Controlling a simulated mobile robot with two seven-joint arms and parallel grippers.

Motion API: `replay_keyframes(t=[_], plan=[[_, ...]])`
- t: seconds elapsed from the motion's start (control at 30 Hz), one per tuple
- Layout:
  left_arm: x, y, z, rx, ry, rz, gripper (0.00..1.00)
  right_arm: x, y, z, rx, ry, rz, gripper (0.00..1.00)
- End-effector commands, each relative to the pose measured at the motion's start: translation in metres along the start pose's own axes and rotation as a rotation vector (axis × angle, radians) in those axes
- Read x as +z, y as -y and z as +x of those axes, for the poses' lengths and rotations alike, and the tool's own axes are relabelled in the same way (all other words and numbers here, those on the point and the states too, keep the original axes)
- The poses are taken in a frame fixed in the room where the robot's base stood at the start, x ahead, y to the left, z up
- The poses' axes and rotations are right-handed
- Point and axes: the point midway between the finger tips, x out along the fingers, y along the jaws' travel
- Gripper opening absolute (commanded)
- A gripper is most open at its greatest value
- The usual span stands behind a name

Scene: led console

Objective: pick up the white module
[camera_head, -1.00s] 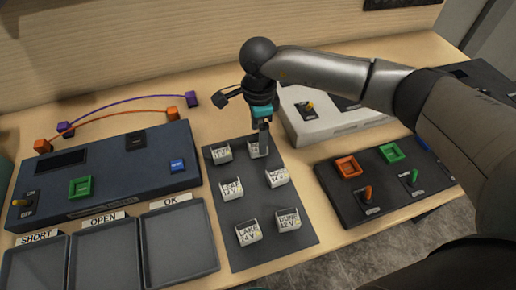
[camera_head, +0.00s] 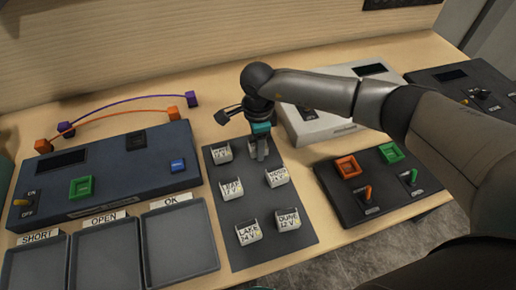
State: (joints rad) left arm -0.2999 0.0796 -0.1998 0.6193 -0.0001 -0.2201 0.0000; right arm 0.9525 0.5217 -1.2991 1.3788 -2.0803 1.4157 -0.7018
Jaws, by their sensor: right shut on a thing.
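Several small white modules with printed labels sit in two columns on a dark grey mat (camera_head: 256,203). Labels that I can partly read include LAKE 24 V (camera_head: 248,233) and DUNE 12 V (camera_head: 287,220) at the front. My right gripper (camera_head: 261,155) points down at the back right of the mat. It is shut on the back-right white module (camera_head: 251,147), which is mostly hidden behind the fingers. I cannot tell whether that module is clear of the mat. My left gripper is not in view.
A dark blue console (camera_head: 130,180) with a green button stands left, with SHORT, OPEN and OK trays (camera_head: 180,243) before it. A white device (camera_head: 315,128) stands behind right. A black switch panel (camera_head: 345,208) is at right. Orange and purple leads lie at the back left.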

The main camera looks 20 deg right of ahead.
Motion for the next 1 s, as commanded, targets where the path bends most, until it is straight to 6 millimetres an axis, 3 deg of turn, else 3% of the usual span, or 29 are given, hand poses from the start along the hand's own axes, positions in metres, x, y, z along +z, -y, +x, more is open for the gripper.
replay_keyframes(t=[0.03, 0.37, 0.77, 1.0], plan=[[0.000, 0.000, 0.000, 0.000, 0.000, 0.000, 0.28, 0.000, 0.000, 0.000, 0.000, 0.000, 0.000, 0.38], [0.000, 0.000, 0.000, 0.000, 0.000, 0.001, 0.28, 0.000, 0.000, 0.000, 0.000, 0.000, 0.000, 0.01], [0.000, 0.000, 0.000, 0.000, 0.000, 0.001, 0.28, 0.000, 0.001, -0.004, -0.001, 0.000, 0.001, 0.00], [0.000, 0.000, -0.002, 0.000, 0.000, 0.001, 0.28, 0.000, 0.001, -0.033, -0.004, 0.002, -0.001, 0.00]])
